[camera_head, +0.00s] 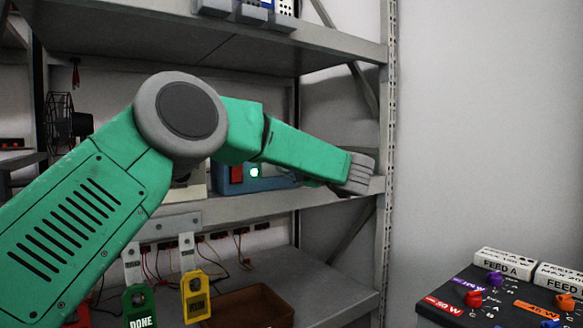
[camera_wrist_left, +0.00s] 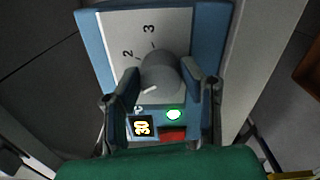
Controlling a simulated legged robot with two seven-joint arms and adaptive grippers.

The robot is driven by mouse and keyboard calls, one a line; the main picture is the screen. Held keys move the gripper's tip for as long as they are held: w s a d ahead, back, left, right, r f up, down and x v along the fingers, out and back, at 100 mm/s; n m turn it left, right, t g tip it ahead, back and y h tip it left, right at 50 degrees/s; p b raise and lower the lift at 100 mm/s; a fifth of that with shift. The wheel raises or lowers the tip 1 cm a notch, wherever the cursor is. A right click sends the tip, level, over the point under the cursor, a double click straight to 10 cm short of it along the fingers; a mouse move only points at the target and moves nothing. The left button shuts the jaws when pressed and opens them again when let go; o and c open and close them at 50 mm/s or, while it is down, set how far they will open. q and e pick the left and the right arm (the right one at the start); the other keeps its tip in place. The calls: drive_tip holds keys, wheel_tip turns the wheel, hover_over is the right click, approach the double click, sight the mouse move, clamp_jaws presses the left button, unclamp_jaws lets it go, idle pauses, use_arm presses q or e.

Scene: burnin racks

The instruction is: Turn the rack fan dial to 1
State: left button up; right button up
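The rack fan dial (camera_wrist_left: 160,75) is a grey round knob on a pale panel with a blue frame. Its white mark points to the lower left, below the printed 2 and 3; the 1 is not visible, and the left-hand finger covers part of the scale. My left gripper (camera_wrist_left: 157,84) has one finger on each side of the dial, with no clear gap; I cannot tell whether they press on it. In the head view, the blue fan unit (camera_head: 265,183) stands on the middle shelf, and my left arm hides its dial and most of the gripper. My right gripper is not in view.
Below the dial are a display (camera_wrist_left: 142,127), a lit green lamp (camera_wrist_left: 173,114) and a red switch (camera_wrist_left: 172,134). A rack post (camera_head: 388,130) stands close on the right. Green (camera_head: 141,305) and yellow (camera_head: 196,298) tags hang below the shelf. A dark panel (camera_head: 510,300) with coloured knobs sits lower right.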

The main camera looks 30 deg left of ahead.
use_arm(q)
drive_tip(key=o, duration=0.4)
drive_tip(key=shift+f, duration=0.2)
drive_tip(key=shift+a, duration=0.15)
drive_tip(key=v, duration=1.2)
drive_tip(key=shift+f, duration=0.1)
